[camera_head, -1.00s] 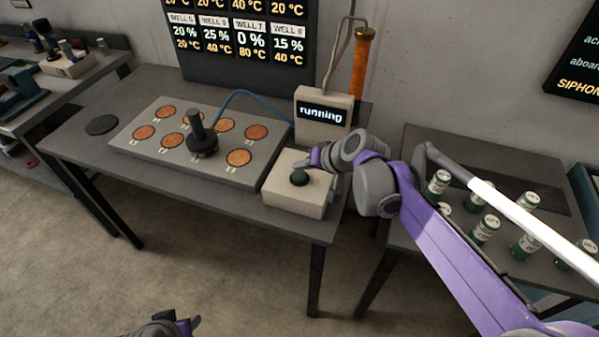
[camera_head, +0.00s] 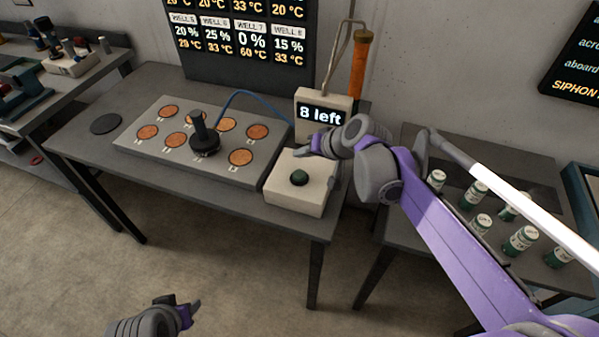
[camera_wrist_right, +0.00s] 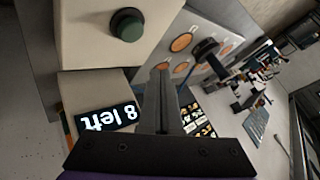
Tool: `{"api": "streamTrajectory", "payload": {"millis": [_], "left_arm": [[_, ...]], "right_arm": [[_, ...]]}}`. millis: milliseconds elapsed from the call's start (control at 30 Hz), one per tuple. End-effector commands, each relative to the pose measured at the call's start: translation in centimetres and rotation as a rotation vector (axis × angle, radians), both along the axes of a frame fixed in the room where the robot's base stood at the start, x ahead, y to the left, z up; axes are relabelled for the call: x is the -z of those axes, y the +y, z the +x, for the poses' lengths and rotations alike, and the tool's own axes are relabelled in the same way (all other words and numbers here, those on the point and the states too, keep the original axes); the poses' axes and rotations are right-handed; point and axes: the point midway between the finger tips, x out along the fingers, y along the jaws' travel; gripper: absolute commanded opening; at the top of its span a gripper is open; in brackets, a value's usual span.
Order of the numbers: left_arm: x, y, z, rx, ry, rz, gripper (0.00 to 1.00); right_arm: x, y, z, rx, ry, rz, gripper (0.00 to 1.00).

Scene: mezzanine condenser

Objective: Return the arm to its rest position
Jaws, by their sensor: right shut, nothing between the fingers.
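My right gripper (camera_head: 318,146) is above the back right part of the white button box (camera_head: 292,197). It is shut and empty, apart from the green button (camera_head: 299,178). The right wrist view shows its shut fingers (camera_wrist_right: 160,90) with the green button (camera_wrist_right: 127,25) beyond them. My left gripper (camera_head: 190,308) is low at the bottom of the head view, over the floor. Whether its fingers are open I cannot tell.
A display box (camera_head: 323,112) reads "8 left". A plate with several orange wells (camera_head: 187,172) and a black stirrer-like piece (camera_head: 203,136) is on the table. Several green-and-white cans (camera_head: 520,240) stand on the right table (camera_head: 400,232). A wall board (camera_head: 240,75) stands behind.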

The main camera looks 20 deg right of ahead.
Motion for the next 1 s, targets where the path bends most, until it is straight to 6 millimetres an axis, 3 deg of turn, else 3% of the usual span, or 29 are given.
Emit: {"api": "streamTrajectory", "payload": {"millis": [433, 567, 667, 900, 1000], "left_arm": [[0.0, 0.0, 0.0, 0.0, 0.0, 0.0, 0.5], [-0.1, 0.0, 0.0, 0.0, -0.001, 0.0, 0.5], [-0.3, 0.0, 0.1, 0.0, -0.002, 0.0, 0.5], [-0.9, 0.0, 0.3, 0.0, -0.005, 0.0, 0.5], [-1.1, 0.0, 0.3, 0.0, -0.006, 0.0, 0.5]], "right_arm": [[0.0, 0.0, 0.0, 0.0, 0.0, 0.0, 0.0], [0.2, 0.2, -1.3, -0.008, 0.009, -0.023, 0.0], [0.8, 0.6, -4.6, -0.025, 0.035, -0.078, 0.0], [4.8, 0.0, -16.8, -0.076, 0.119, -0.309, 0.0], [6.7, -0.8, -20.8, -0.088, 0.143, -0.398, 0.0]]}}
